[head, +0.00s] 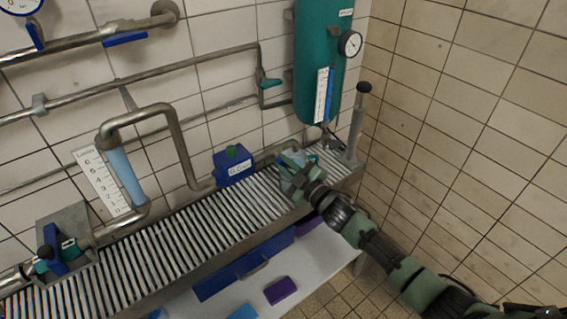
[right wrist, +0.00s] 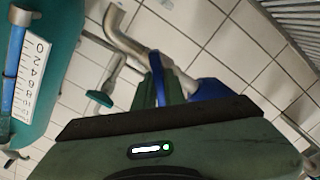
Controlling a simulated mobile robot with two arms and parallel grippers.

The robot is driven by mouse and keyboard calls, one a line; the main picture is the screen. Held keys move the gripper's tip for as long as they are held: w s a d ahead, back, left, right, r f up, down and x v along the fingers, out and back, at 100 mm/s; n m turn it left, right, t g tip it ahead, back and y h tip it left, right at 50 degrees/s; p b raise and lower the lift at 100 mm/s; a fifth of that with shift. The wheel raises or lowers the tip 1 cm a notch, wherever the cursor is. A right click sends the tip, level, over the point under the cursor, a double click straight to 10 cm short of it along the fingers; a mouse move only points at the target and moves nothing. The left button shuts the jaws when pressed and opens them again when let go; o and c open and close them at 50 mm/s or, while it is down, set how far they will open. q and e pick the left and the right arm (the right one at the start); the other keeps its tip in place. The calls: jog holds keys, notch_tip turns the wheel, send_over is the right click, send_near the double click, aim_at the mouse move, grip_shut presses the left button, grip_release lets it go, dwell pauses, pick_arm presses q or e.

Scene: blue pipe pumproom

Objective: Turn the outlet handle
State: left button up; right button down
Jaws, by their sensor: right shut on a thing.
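The teal tank (head: 318,60) stands on the wall at the back right, with an outlet pipe at its lower end. My right gripper (head: 292,163) is below and left of the tank, just above the slatted grating. In the right wrist view, a narrow blue handle (right wrist: 158,72), which looks like the outlet handle, stands at the jaws of my right gripper (right wrist: 155,88). The gripper is shut on it. My gripper hides most of the handle and its valve in the head view. My left gripper is not in view.
A blue pump box (head: 234,166) sits left of my right gripper, close by. A grey post with a black knob (head: 357,120) stands to the right. The tiled wall (head: 470,110) bounds the right side. Blue and purple bins (head: 281,291) lie on the lower shelf.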

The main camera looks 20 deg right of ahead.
jog(key=c, duration=1.5)
grip_release()
jog(key=shift+b+v, duration=0.55)
jog(key=shift+v, duration=3.35)
